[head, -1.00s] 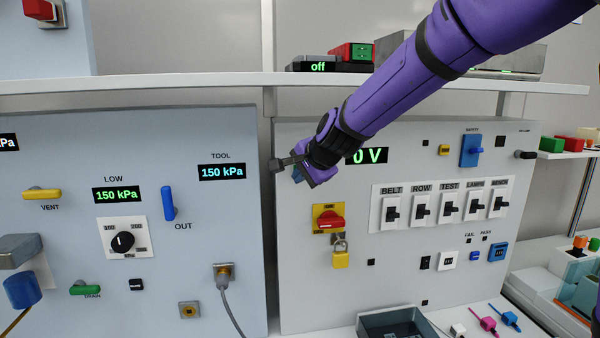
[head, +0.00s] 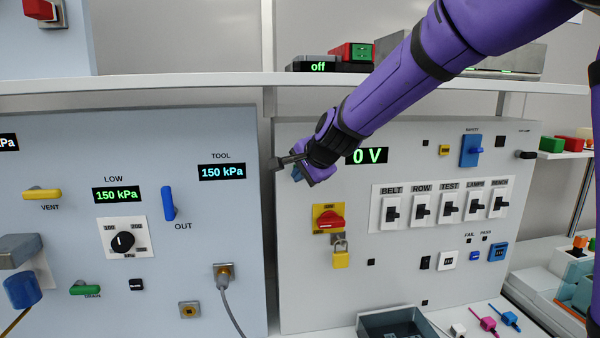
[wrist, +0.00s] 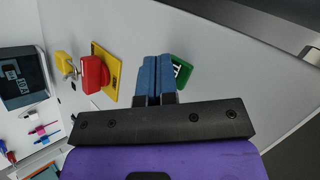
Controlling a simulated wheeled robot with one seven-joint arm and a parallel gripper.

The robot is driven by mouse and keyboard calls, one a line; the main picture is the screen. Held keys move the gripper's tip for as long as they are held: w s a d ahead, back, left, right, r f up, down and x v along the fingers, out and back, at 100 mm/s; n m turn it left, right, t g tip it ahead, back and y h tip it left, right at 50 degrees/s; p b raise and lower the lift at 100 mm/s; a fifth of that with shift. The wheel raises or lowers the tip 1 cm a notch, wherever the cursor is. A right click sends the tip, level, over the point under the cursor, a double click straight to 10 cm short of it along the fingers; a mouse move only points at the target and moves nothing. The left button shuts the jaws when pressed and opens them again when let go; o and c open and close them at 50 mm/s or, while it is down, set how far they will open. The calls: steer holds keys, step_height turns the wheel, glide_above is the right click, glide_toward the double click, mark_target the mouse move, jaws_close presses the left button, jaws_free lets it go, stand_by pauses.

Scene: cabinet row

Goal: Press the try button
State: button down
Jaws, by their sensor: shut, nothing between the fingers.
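My gripper (head: 296,174) is in front of the upper left of the right-hand grey panel (head: 300,280), above a red rotary switch (head: 330,219) on a yellow plate. In the wrist view its blue fingers (wrist: 157,78) are shut together and empty. A green piece (wrist: 183,71) with a black-and-white marking shows just beside and behind the fingertips, partly covered by them; I cannot read it. My gripper hides this spot in the head view. I cannot tell whether the fingers touch anything. No label reading "try" is legible; a small blue button (head: 474,256) sits below FAIL and PASS.
A yellow padlock (head: 341,259) hangs below the red switch, which also shows in the wrist view (wrist: 94,74). A "0 V" display (head: 367,156) is right of my gripper. A shelf (head: 200,86) runs above. Labelled breakers (head: 450,208) line the panel's right.

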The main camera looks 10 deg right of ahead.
steer(key=shift+w, duration=0.4)
stand_by(0.4)
steer(key=shift+s, duration=0.85)
steer(key=shift+s, duration=2.5)
